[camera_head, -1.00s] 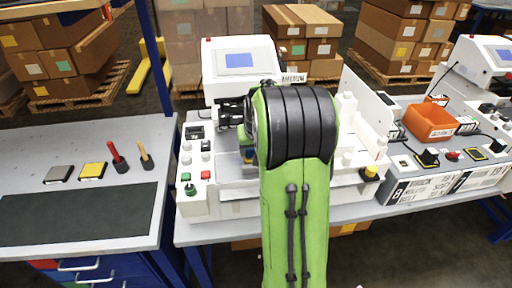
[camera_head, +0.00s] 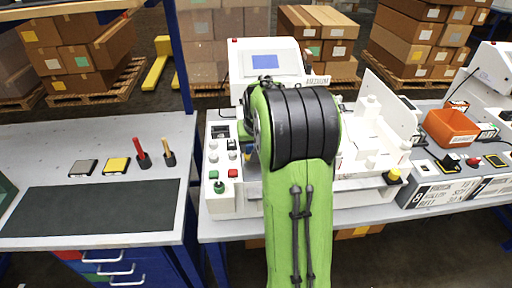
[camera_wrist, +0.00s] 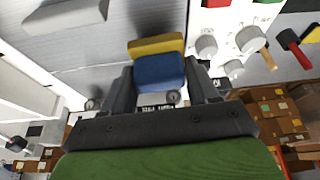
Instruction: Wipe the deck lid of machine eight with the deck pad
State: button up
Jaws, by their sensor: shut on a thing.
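My gripper (camera_wrist: 160,88) is shut on a pad with a blue body (camera_wrist: 159,73) and a yellow layer (camera_wrist: 156,46). In the wrist view the pad is over or against a pale grey panel (camera_wrist: 100,62), which looks like the deck lid; I cannot tell whether they touch. A white bar-like part (camera_wrist: 65,20) lies on that panel. In the head view my arm covers the middle of the white machine (camera_head: 232,203) with a screen, so the gripper and pad are mostly hidden. A plate with an 8 (camera_head: 424,193) is on the neighbouring console at right.
Knobs (camera_wrist: 249,39) stand beside the panel. On the left table are a grey pad (camera_head: 83,168), a yellow pad (camera_head: 116,165), a red-handled tool (camera_head: 140,150) and a wooden-handled one (camera_head: 168,151) near a dark mat (camera_head: 90,208). An orange bin (camera_head: 451,128) sits at right.

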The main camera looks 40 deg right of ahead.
jog(key=shift+s+d+r+p, duration=0.15)
jog(key=shift+r+p, duration=0.15)
jog(key=shift+r, duration=0.2)
jog(key=shift+s+d+r+p, duration=0.15)
jog(key=shift+r+p, duration=0.15)
jog(key=shift+r, duration=0.15)
jog(key=shift+w+a+r+p, duration=0.15)
jog(key=shift+r+p, duration=0.5)
jog(key=shift+r, duration=0.1)
jog(key=shift+r+p, duration=1.05)
jog(key=shift+r, duration=0.3)
